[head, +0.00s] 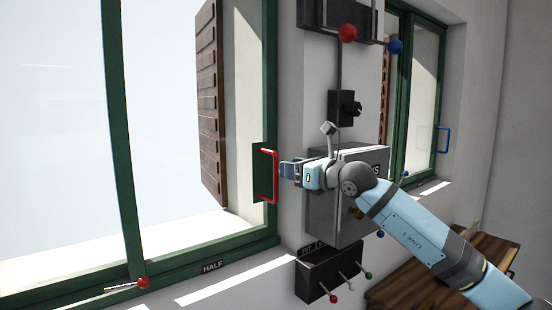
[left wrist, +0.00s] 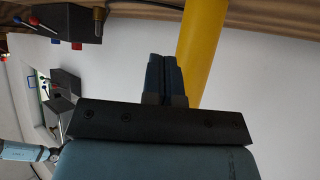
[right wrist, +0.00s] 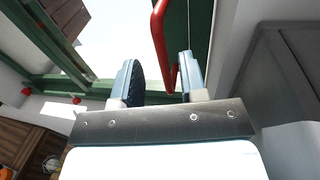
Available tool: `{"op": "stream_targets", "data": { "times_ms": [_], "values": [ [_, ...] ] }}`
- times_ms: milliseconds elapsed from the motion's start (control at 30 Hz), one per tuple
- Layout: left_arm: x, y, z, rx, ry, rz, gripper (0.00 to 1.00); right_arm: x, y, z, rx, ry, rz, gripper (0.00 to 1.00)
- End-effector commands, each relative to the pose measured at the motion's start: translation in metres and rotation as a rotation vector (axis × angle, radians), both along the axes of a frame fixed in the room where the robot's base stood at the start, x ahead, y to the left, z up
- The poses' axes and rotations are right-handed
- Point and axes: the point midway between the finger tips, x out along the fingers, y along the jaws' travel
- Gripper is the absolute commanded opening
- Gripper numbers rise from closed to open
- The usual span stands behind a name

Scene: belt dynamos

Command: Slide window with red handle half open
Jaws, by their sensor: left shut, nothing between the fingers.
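The red handle (head: 269,176) is an upright bar on a green plate at the right side of the green-framed window (head: 125,150). My right gripper (head: 285,169) is at the handle's right side in the head view. In the right wrist view the fingers of my right gripper (right wrist: 158,80) are apart, with the red handle (right wrist: 158,35) showing between them; I cannot tell whether they touch it. A "HALF" label (head: 213,267) is on the lower frame. My left gripper (left wrist: 165,80) shows only in the left wrist view, shut and empty, beside a yellow pole (left wrist: 203,45).
A red-knobbed pin (head: 143,283) sits at the lower frame, left of the label. A grey box (head: 322,215) is on the wall behind my right wrist, with a dark lever panel (head: 325,275) below. Another window with a blue handle (head: 442,140) is at right.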

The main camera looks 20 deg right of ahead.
Motion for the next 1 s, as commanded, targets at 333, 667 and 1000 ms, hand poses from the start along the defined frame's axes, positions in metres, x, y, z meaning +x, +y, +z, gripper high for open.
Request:
{"op": "stream_targets", "data": {
  "times_ms": [333, 667, 1000],
  "values": [
    [0.0, 0.007, 0.017, 0.007, -0.003, 0.014, 0.0, 0.044, 0.027, 0.002, 0.001, 0.0, 0.001, 0.39],
    [-0.001, 0.006, 0.017, 0.006, 0.001, 0.014, 0.0, 0.048, 0.029, -0.001, 0.0, 0.0, 0.001, 0.39],
    [-0.002, 0.005, 0.017, 0.005, 0.002, 0.013, 0.0, 0.048, 0.029, 0.0, 0.001, 0.0, 0.001, 0.0]
  ]
}}
